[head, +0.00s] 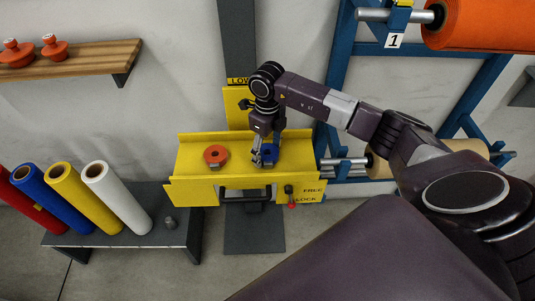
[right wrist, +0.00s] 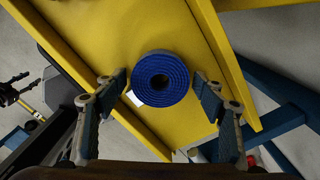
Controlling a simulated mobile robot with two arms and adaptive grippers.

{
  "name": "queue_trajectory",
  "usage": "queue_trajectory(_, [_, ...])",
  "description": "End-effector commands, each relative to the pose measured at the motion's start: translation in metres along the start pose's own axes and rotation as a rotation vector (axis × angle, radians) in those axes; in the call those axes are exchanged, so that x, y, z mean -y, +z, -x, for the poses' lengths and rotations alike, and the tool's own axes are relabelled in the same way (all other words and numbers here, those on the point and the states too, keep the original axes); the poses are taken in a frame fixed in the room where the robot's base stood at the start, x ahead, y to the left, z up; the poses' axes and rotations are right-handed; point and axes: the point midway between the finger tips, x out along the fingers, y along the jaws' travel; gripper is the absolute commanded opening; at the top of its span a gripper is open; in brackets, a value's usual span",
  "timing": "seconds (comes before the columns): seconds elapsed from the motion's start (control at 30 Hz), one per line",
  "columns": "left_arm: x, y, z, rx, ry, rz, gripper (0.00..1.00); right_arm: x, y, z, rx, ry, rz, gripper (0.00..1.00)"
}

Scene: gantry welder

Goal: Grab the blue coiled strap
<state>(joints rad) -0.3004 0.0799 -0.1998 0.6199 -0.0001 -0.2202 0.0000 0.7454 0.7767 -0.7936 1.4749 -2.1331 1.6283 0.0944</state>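In the right wrist view the strap (right wrist: 161,79) is a flat round spiral on the yellow surface. My right gripper (head: 263,158) is over the strap and partly hides it in the head view. In the right wrist view its fingers (right wrist: 159,84) are spread on either side of the coil, with gaps showing on both sides. I cannot tell the exact height of the fingertips above the tray. My left gripper is not seen in the head view.
The tray has raised yellow walls and a lever with a red knob (head: 292,205) at front right. A blue rack (head: 338,72) with rolls (head: 480,25) stands to the right. Coloured rolls (head: 117,197) stand on a low grey bench (head: 178,214) at left.

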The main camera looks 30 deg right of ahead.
Motion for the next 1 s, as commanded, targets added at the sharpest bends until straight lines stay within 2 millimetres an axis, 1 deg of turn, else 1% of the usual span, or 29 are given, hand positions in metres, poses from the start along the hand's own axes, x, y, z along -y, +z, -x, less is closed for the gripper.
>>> queue_trajectory(0.03, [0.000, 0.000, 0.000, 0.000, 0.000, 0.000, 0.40, 0.000, 0.000, 0.000, 0.000, 0.000, 0.000, 0.56])
queue_trajectory(0.3, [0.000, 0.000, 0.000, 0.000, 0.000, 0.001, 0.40, 0.000, 0.000, 0.000, -0.001, 0.000, 0.000, 0.26])
queue_trajectory(0.33, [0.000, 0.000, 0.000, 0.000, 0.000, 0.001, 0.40, 0.000, 0.000, 0.000, -0.001, 0.000, 0.000, 0.23])
queue_trajectory(0.37, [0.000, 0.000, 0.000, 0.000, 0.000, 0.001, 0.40, 0.000, 0.000, 0.000, 0.000, 0.000, 0.000, 0.22])
queue_trajectory(0.57, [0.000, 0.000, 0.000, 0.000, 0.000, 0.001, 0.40, 0.000, 0.000, 0.001, -0.001, 0.000, 0.000, 0.22])
queue_trajectory(0.73, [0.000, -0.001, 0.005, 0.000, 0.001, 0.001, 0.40, 0.003, -0.001, 0.008, 0.000, -0.001, -0.001, 0.22])
queue_trajectory(0.87, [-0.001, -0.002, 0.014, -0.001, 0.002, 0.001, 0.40, 0.008, -0.002, 0.022, 0.001, -0.001, -0.003, 0.21])
queue_trajectory(0.97, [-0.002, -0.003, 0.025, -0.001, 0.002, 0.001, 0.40, 0.015, -0.003, 0.040, 0.001, -0.002, -0.006, 0.21])
queue_trajectory(1.0, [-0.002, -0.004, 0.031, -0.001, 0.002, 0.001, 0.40, 0.018, -0.004, 0.049, 0.001, -0.002, -0.008, 0.21])
